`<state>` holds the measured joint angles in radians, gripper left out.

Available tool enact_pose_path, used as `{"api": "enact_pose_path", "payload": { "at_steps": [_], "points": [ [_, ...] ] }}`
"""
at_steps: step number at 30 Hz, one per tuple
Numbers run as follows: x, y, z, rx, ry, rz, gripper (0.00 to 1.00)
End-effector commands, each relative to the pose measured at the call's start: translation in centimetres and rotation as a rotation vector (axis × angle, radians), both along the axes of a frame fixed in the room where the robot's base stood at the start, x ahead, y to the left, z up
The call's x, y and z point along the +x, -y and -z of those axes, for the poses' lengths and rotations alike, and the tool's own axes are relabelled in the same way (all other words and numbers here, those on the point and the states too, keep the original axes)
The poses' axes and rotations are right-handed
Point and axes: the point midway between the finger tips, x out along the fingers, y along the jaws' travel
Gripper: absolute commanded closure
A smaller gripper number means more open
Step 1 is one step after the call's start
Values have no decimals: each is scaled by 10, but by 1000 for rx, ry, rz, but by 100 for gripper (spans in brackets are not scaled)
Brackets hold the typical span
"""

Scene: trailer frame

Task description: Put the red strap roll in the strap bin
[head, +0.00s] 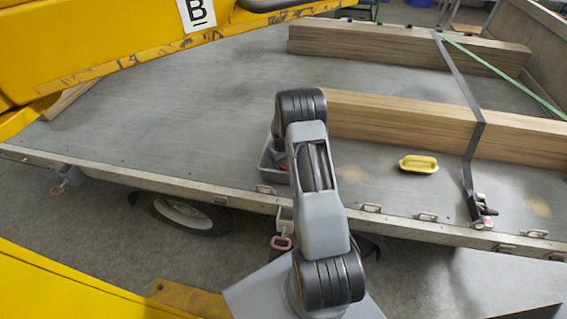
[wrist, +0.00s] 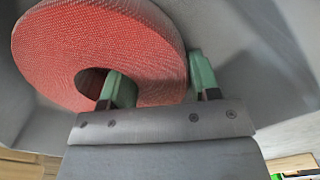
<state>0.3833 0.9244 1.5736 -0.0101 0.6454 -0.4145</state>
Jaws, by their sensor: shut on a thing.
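The red strap roll (wrist: 110,50) fills the upper left of the wrist view, its woven face and dark centre hole showing. My gripper (wrist: 158,78) is shut on its ring, with one green finger in the hole and the other against the outer edge. Smooth grey walls surround the roll; they look like the inside of the grey strap bin (wrist: 255,60). In the head view the grey bin (head: 270,176) stands on the trailer deck, partly hidden behind my arm, with a bit of red inside. Whether the roll touches the bin floor I cannot tell.
Long timber beams (head: 400,122) lie on the deck (head: 180,100), with a dark strap (head: 462,90) across them. A yellow object (head: 418,164) sits right of my arm. Yellow machinery (head: 100,40) overhangs the upper left. Metal rings line the deck's near edge.

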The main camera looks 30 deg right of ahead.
Motion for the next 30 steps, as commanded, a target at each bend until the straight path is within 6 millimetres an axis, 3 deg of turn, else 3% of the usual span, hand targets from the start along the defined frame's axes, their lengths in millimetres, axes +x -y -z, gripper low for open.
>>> {"api": "enact_pose_path", "payload": {
  "at_steps": [12, 13, 15, 21, 30],
  "points": [
    [0, 1, 5, -2, 2, 2, 79],
    [0, 1, 5, -1, 1, 2, 43],
    [0, 1, 4, -1, 1, 2, 36],
    [0, 1, 4, -1, 1, 3, 19],
    [0, 1, -2, -1, 1, 3, 19]
  ]
}}
